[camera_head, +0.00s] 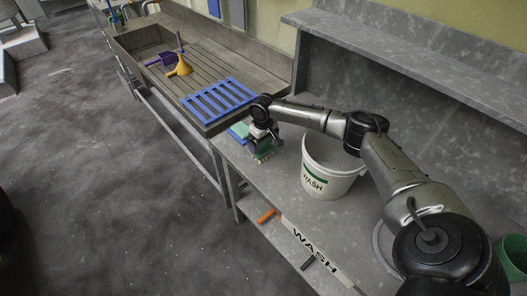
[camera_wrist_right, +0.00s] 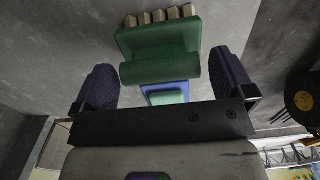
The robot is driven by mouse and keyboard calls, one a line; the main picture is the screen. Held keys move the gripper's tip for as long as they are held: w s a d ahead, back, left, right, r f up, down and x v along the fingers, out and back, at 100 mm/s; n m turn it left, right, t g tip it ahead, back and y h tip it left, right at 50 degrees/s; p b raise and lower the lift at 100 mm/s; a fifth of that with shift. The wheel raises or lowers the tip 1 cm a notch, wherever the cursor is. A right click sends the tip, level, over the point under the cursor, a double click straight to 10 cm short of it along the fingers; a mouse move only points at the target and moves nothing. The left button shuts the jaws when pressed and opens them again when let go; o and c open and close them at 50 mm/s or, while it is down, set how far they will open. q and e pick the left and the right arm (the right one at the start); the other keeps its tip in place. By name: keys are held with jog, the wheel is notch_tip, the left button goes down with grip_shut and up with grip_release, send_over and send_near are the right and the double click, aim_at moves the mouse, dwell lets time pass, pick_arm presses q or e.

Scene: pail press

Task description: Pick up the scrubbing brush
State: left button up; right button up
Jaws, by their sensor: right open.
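The scrubbing brush is a green block with a rounded green grip and pale bristle tufts. In the head view the brush (camera_head: 263,156) is near the front edge of the grey counter, partly hidden by my gripper. In the right wrist view the brush (camera_wrist_right: 160,40) is in the upper middle, its grip toward the palm. My right gripper (camera_head: 265,140) is right at the brush. Its dark fingers (camera_wrist_right: 163,70) are open on both sides of the grip, with a visible gap on each side. My left gripper is not in view.
A white WASH pail (camera_head: 325,180) stands right of the gripper. A blue and teal item (camera_head: 238,131) lies left of the brush; it also shows in the wrist view (camera_wrist_right: 166,92). A blue rack (camera_head: 218,100), a yellow scoop (camera_head: 180,69) and a purple scoop (camera_head: 160,59) are on the drainboard.

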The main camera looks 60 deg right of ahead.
notch_tip(320, 180, down, 2)
jog(key=shift+f, duration=0.15)
jog(key=shift+c, duration=0.2)
jog(key=c, duration=0.9)
jog(key=shift+o, duration=0.2)
